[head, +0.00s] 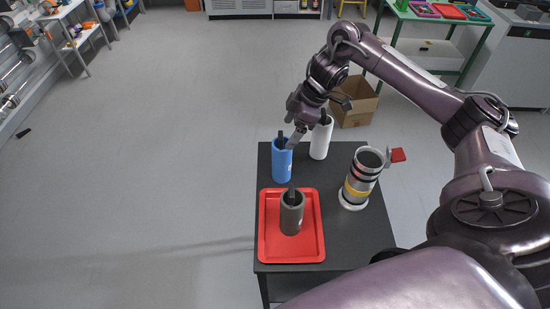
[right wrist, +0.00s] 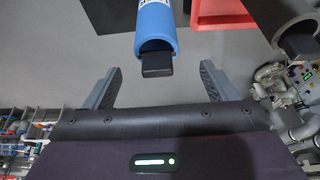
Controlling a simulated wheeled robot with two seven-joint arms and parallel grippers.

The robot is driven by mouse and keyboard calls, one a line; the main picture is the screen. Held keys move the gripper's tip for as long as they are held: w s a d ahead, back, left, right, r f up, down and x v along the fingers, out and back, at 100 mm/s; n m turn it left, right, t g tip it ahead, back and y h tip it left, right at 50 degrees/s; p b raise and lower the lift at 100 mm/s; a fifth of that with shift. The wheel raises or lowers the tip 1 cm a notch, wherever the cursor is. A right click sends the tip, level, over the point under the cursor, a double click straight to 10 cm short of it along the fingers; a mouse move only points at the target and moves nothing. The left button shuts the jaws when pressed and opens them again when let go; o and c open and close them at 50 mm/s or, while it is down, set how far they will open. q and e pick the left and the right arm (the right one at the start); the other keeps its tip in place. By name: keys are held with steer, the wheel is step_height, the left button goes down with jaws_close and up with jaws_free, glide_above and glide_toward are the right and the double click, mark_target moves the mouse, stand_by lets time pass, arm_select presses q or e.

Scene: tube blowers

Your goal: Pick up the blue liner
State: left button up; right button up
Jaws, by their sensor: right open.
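The blue liner (head: 282,163) stands upright on the black table (head: 338,246), with a dark peg sticking out of its top. In the right wrist view the blue liner (right wrist: 158,22) is centred ahead of the jaws, its dark peg end lying in line with the gap between the fingers. My right gripper (head: 319,122) is open and empty, just above and to the right of the blue liner in the head view. Its two fingers (right wrist: 161,70) are spread wide in the wrist view, and I see no contact. My left gripper is not in view.
A white liner (head: 320,142) stands close right of the blue one. A grey liner (head: 291,216) stands on a red tray (head: 312,252) in front. A metal tube device (head: 359,183) with a yellow band and a red flap (head: 398,155) stands at right. A cardboard box (head: 356,108) sits behind.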

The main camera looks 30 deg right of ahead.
mark_target(280, 145)
steer(key=shift+w+a+f, duration=0.25)
steer(key=shift+w+f, duration=0.5)
steer(key=shift+f, duration=0.25)
steer(key=shift+s+a+f+p, duration=0.15)
steer(key=shift+s+f+p, duration=0.1)
steer(key=shift+p, duration=0.1)
steer(key=x, duration=0.1)
steer(key=p+x, duration=0.1)
steer(key=p, duration=0.1)
steer(key=shift+s+a+f, duration=0.15)
steer(key=shift+a+f, duration=0.05)
steer(key=shift+f, duration=0.2)
steer(key=shift+w+a+f, duration=0.15)
steer(key=shift+w+f, duration=0.15)
steer(key=shift+f, duration=0.25)
steer(key=shift+w+a+f, duration=0.15)
steer(key=shift+w+f, duration=0.1)
steer(key=shift+f, duration=0.3)
steer(key=shift+s+r, duration=0.1)
steer(key=shift+s, duration=0.1)
steer(key=shift+w, duration=0.1)
steer(key=c, duration=1.3)
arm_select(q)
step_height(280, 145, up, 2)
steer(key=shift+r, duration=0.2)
arm_select(e)
steer(key=shift+c, duration=0.2)
steer(key=shift+r, duration=0.1)
